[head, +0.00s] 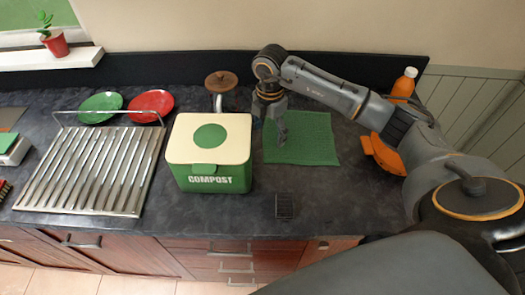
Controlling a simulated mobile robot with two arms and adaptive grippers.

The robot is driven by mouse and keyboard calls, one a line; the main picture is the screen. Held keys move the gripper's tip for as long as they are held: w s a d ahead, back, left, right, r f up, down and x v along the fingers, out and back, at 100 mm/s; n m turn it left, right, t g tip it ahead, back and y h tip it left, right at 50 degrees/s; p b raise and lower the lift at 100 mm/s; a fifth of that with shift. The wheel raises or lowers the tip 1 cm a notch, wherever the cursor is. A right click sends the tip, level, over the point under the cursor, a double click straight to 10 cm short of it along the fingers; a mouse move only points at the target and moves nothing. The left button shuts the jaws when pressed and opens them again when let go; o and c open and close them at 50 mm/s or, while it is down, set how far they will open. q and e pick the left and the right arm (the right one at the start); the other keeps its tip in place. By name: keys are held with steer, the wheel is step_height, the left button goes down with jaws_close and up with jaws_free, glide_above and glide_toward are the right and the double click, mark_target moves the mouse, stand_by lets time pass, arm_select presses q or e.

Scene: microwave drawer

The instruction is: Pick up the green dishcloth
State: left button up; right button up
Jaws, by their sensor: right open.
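The green dishcloth (303,138) lies flat on the dark countertop, to the right of the compost bin. My right gripper (281,138) is open and points down over the left part of the cloth. Its fingers hide a small piece of the cloth. I cannot tell whether the fingertips touch it. My left gripper is not in view.
A green and cream compost bin (212,178) stands close to the left of the cloth. A metal drying rack (92,165), a green plate (100,106) and a red plate (151,105) are further left. An orange bottle (404,84) stands at the back right.

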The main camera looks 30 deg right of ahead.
mark_target(269, 162)
step_height(269, 162, down, 9)
steer(key=b, duration=0.6)
steer(key=shift+f+b, duration=0.1)
steer(key=shift+b, duration=0.25)
steer(key=shift+f, duration=0.4)
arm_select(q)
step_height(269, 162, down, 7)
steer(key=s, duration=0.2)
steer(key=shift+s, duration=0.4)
arm_select(e)
steer(key=shift+s, duration=0.1)
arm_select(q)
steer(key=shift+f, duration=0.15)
arm_select(e)
steer(key=shift+f+b, duration=0.7)
steer(key=shift+r, duration=0.1)
steer(key=c, duration=0.3)
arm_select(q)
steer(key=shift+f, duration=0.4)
arm_select(e)
steer(key=shift+s+a+r, duration=0.1)
steer(key=shift+s, duration=0.2)
steer(key=c, duration=0.6)
